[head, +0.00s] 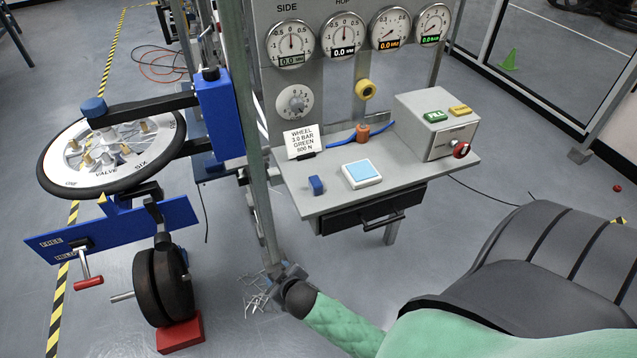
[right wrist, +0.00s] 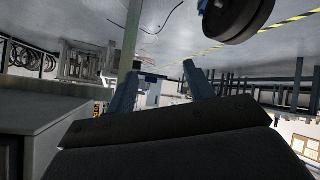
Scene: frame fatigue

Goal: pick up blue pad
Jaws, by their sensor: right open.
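A light blue square pad on a white base (head: 362,173) lies on the grey shelf (head: 420,172) under the gauges. A blue-topped cap (head: 94,107) is above the wheel at the left. My right gripper (head: 285,273) is below and left of the shelf, near the metal post, apart from both blue things. In the right wrist view its two fingers (right wrist: 161,88) are spread with nothing held between them. My left gripper is not in view.
A vertical post (head: 254,140) stands between the wheel rig and shelf. A grey control box (head: 437,124) and a white card (head: 302,142) are on the shelf. A drawer handle (head: 383,222) sticks out below. A black roller (head: 165,285) stands left of my right gripper.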

